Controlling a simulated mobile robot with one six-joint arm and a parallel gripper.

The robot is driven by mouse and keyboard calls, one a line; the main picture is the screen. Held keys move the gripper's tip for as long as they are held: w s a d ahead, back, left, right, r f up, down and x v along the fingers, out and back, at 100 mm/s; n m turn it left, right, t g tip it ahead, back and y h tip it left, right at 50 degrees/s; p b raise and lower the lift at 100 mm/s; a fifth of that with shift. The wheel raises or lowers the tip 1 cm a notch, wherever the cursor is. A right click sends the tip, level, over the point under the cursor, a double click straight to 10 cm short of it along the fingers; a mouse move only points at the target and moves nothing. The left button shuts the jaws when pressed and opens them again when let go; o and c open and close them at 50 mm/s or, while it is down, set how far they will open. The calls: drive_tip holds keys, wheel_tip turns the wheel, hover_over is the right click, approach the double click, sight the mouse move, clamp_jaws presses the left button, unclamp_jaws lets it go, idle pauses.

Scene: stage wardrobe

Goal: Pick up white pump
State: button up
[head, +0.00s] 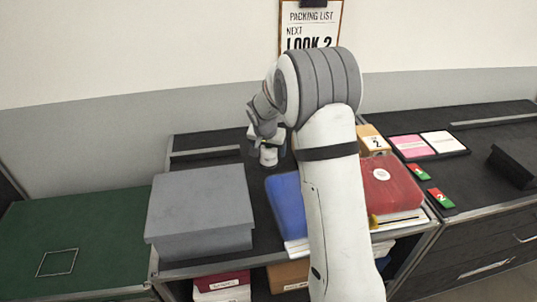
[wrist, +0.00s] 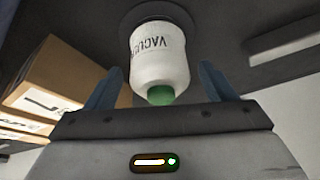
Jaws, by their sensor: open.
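The white pump (wrist: 160,58) is a rounded white body with dark lettering that begins "VACU" and a green tip. In the wrist view it stands at the top middle, its far end against a dark round base (wrist: 158,14). My gripper (wrist: 158,72) is open, with one blue finger on each side of the pump. I cannot tell whether either finger touches it. In the head view the white pump (head: 268,156) shows small on the dark bench, just below my gripper (head: 268,138), which partly hides it.
A grey box (head: 200,205) stands left of the pump. A blue folder (head: 286,205) and a red case (head: 391,185) lie to the right, partly behind my arm. A cardboard box (wrist: 62,75) is close on the left in the wrist view. A green table (head: 85,225) is mostly clear.

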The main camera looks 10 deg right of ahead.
drive_tip(key=shift+x, duration=1)
drive_tip(key=c, duration=1.3)
